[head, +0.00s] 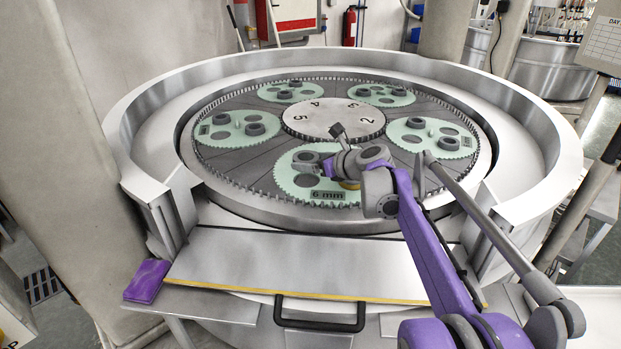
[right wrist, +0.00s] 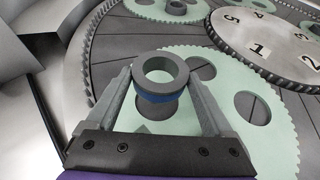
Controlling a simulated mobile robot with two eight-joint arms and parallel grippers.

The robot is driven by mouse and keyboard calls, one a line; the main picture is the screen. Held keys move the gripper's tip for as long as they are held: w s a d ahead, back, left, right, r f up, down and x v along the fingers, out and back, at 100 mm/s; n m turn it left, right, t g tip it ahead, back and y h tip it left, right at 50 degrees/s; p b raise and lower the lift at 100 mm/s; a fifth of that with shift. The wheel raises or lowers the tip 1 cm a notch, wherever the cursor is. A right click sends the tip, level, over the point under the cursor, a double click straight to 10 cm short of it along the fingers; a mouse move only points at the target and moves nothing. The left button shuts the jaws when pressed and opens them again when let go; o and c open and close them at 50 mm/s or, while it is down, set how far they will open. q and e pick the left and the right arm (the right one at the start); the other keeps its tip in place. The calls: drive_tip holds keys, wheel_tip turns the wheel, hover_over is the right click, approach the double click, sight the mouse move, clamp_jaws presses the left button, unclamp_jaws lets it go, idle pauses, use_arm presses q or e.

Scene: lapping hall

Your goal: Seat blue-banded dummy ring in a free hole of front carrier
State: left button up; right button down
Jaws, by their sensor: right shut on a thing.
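The blue-banded dummy ring (right wrist: 146,97) is a grey ring with a blue band low on its side. My right gripper (right wrist: 160,82) is shut on it, with one finger on each side, and it looks upright. The gripper also shows in the head view (head: 318,163), reaching left over the front carrier. The front carrier (head: 288,186) is a pale green toothed disc marked "6 mm". In the right wrist view the carrier (right wrist: 275,135) shows empty holes behind and right of the ring. The ring's height above it is hard to tell. My left gripper is out of view.
Several other green carriers, such as the left one (head: 236,118), bear dark rings. A numbered centre disc (head: 330,118) lies behind the front carrier. A high metal rim (head: 150,130) surrounds the plate.

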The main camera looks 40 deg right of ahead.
sight(313, 186)
drive_tip(key=shift+f, duration=2.6)
unclamp_jaws()
drive_tip(key=shift+f, duration=0.15)
drive_tip(key=shift+s+r, duration=0.2)
drive_tip(key=shift+r, duration=0.05)
drive_tip(key=v, duration=1.1)
drive_tip(key=shift+s+r, duration=0.15)
drive_tip(key=shift+s, duration=0.1)
